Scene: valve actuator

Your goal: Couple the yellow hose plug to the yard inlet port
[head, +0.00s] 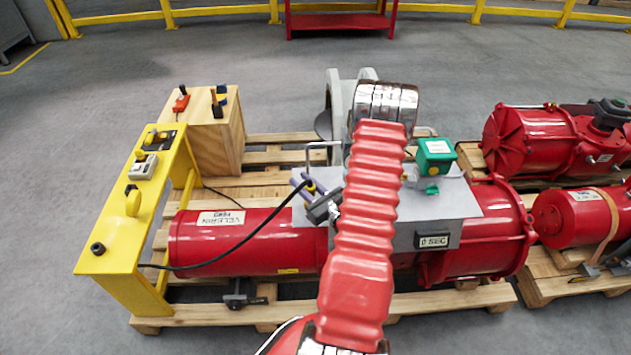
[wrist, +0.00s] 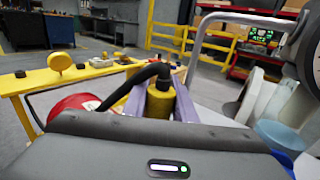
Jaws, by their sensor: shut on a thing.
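My gripper (head: 302,184) has purple fingers and is shut on the yellow hose plug. In the wrist view the yellow plug (wrist: 158,105) stands between the two purple fingers (wrist: 160,100), with a black hose (wrist: 122,90) bending away from its top to the left. In the head view the hose (head: 245,247) runs from the yellow stand (head: 112,258) over the red cylinder (head: 250,255) to my gripper. The plug is above the actuator, and its front end is hidden. I cannot tell which fitting is the yard inlet port.
The actuator lies on a wooden pallet (head: 405,303), with a green-topped box (head: 435,155) on its grey plate. A wooden box (head: 212,130) with hand tools stands behind the stand. More red actuators (head: 530,138) lie right. A metal tube frame (wrist: 235,18) is close in the wrist view.

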